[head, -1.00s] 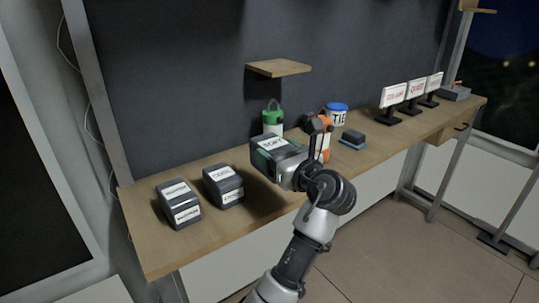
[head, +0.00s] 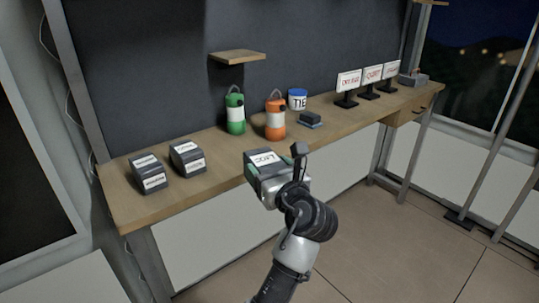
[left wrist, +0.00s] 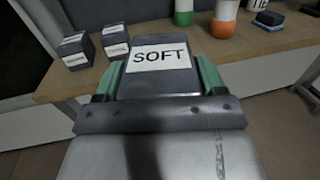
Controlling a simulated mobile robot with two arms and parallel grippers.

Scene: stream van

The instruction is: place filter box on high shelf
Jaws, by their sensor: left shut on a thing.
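My left gripper (head: 270,175) is shut on a dark grey filter box (head: 264,158) with a white label on top. In the left wrist view the box (left wrist: 160,75) sits between the green finger pads and its label reads SOFT. The held box is in the air in front of the bench's front edge. The high shelf (head: 238,57) is a small wooden board on the dark wall, up and to the left of the gripper, and its top looks empty. My right gripper is not in view.
Two labelled dark boxes (head: 147,174) (head: 187,159) stand on the wooden bench (head: 215,170) at left. A green bottle (head: 235,115), an orange bottle (head: 275,119), a blue-lidded tub (head: 298,99) and a dark block (head: 310,118) stand along it. Several signs (head: 348,82) stand farther right.

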